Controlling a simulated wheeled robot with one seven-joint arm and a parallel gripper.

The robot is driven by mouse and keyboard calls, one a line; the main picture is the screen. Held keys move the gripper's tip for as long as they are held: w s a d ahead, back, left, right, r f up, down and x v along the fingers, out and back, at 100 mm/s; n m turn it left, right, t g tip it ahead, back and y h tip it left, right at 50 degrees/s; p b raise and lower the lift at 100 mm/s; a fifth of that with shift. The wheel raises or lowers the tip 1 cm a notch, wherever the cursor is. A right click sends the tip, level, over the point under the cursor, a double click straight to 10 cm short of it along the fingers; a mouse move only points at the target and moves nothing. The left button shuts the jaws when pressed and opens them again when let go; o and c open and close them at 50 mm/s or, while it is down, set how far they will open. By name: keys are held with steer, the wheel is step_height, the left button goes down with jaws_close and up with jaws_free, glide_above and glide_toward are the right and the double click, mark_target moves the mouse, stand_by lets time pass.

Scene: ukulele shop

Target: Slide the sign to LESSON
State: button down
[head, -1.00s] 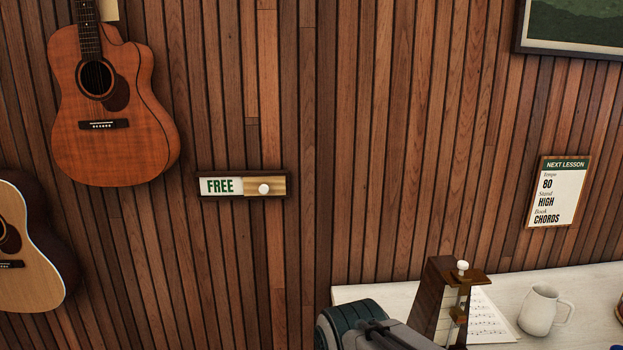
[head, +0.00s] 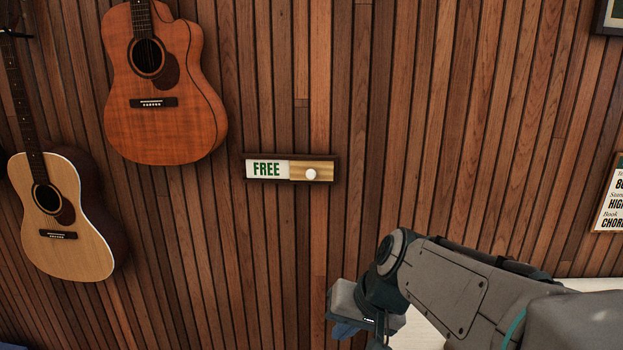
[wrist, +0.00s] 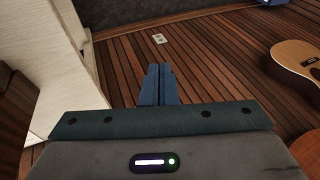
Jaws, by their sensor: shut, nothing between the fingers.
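The sign (head: 268,170) hangs on the slatted wall in the head view, in a dark narrow frame. Its left part shows a white panel reading FREE in green. A brass-coloured slide cover (head: 325,174) fills the right part, with a round white knob (head: 311,174) on it. The word LESSON is not visible. My gripper (head: 345,330) is below and slightly right of the sign, apart from it, partly hidden by my own arm. In the wrist view my gripper's blue fingers (wrist: 155,84) are together and empty. The sign does not show there.
A reddish guitar (head: 165,120) hangs left of the sign, and a pale guitar (head: 65,215) hangs lower left. A pale table top (head: 420,335) lies behind my arm. The wall around the sign is clear.

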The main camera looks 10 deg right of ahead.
steer(key=w+r+m+t+y, duration=0.3)
steer(key=w+r, duration=0.1)
steer(key=w, duration=0.7)
steer(key=w+d+r+m+t, duration=0.2)
steer(key=w+d+r, duration=0.1)
steer(key=w, duration=0.4)
steer(key=w+d+r+m+t+b, duration=0.1)
steer(key=w+d+r+m+t, duration=0.1)
steer(key=w, duration=0.5)
steer(key=w+d+r+m+t+b, duration=0.1)
steer(key=w+d+r+m+t, duration=0.1)
steer(key=w+d+r+t, duration=0.2)
steer(key=w+d, duration=0.2)
steer(key=w, duration=0.1)
steer(key=shift+w+d+m, duration=0.15)
steer(key=shift+d+m, duration=0.1)
steer(key=shift+m, duration=0.05)
steer(key=p, duration=0.3)
glide_toward(325, 176)
steer(key=w+a+r, duration=0.1)
steer(key=w+r, duration=0.1)
steer(key=a, duration=0.1)
steer(key=w+a+p, duration=0.1)
steer(key=a+f, duration=0.1)
steer(key=shift+w+a, duration=0.1)
steer(key=shift+w, duration=0.25)
steer(key=shift+w+a+f+p, duration=0.15)
steer(key=shift+a+f+p, duration=0.05)
steer(key=shift+a+p, duration=0.2)
